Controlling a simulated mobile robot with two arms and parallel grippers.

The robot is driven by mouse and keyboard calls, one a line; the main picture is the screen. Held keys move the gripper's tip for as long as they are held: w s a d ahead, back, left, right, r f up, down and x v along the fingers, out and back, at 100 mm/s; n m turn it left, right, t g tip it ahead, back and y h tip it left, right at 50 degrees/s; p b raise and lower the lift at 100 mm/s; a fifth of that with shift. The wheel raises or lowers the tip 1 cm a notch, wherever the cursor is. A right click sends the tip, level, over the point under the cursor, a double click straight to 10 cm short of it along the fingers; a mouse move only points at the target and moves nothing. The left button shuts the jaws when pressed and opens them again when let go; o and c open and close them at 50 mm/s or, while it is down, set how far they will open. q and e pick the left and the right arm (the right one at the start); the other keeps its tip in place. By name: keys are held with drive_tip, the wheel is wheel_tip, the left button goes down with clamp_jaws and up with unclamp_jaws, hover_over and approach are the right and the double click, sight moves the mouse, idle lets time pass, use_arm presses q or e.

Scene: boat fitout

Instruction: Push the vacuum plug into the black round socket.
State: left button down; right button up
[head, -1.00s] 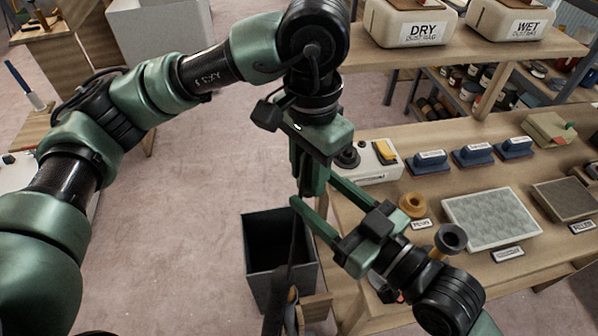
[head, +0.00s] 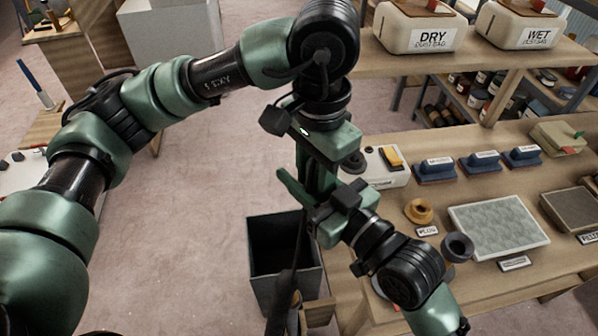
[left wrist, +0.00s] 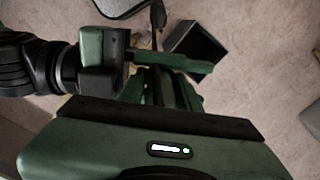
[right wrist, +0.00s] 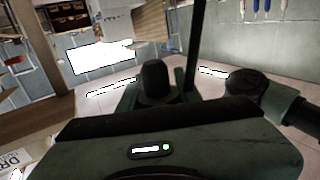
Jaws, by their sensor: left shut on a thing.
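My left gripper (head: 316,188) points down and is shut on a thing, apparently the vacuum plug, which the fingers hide. A black hose (head: 296,262) hangs below it. In the left wrist view its green fingers (left wrist: 168,90) point away from the camera. My right gripper (head: 300,186) comes in from the lower right, close against the left fingers; its jaw gap is hidden. The right wrist view shows a dark cylinder (right wrist: 155,80) ahead of it. A black round socket (head: 457,246) stands at the bench's front edge, apart from both grippers.
A yellow ring-shaped socket (head: 420,210) is beside the black one on the wooden bench (head: 440,190). A dark open bin (head: 283,258) stands below the grippers.

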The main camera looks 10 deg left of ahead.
use_arm(q)
drive_tip(key=c, duration=0.9)
unclamp_jaws()
drive_tip(key=shift+w, duration=0.2)
use_arm(e)
drive_tip(key=shift+s+a+r, duration=0.1)
drive_tip(key=shift+s+a, duration=0.05)
drive_tip(key=shift+s, duration=0.05)
clamp_jaws()
use_arm(q)
drive_tip(key=shift+r, duration=0.1)
